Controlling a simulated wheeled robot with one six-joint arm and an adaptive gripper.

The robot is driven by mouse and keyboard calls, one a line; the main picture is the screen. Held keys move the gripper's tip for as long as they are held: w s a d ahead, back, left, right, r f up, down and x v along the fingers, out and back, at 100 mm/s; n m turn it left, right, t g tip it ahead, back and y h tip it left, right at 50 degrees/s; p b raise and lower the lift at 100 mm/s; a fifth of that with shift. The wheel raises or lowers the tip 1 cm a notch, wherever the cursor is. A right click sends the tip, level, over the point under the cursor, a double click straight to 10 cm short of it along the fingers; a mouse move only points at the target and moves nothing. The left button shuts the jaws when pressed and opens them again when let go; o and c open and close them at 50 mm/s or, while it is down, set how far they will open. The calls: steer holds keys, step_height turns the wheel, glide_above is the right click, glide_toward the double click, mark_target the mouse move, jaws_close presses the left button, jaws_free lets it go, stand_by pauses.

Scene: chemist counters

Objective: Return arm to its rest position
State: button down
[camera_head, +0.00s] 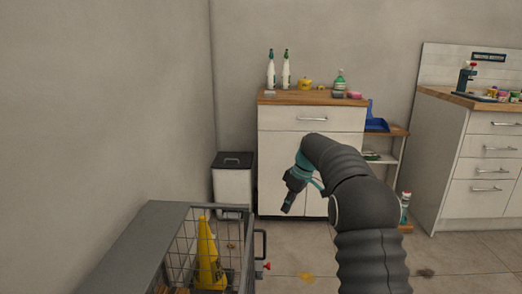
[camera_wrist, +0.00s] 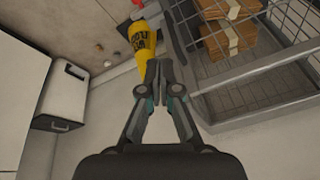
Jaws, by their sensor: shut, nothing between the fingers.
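My arm is bent in front of the white cabinet in the head view, with its elbow high and my gripper (camera_head: 289,200) hanging downward at the left. In the wrist view my gripper (camera_wrist: 158,70) has its two fingertips together, with nothing between them. It hangs in free air above the floor, between the cabinet and the wire basket.
A white bin (camera_head: 233,185) stands by the white cabinet (camera_head: 275,150). Bottles (camera_head: 286,72) stand on its top. A drawer counter (camera_head: 480,180) is at the right. Stains mark the floor.

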steer(key=s+d+r+m+t+h, duration=0.1)
steer(key=s+m, duration=0.3)
steer(key=s, duration=1.1)
steer(key=s+d+r+m+t+h, duration=0.1)
steer(key=s+d+r+m+t, duration=0.1)
steer(key=s, duration=1.3)
steer(key=s+d+r+m+t+h, duration=0.1)
steer(key=s+m, duration=0.5)
steer(key=s, duration=0.9)
step_height(320, 180, up, 2)
steer(key=shift+d+r+t+h, duration=0.1)
steer(key=shift+d+t+h, duration=0.4)
steer(key=shift+d, duration=0.75)
steer(key=shift+s, duration=0.1)
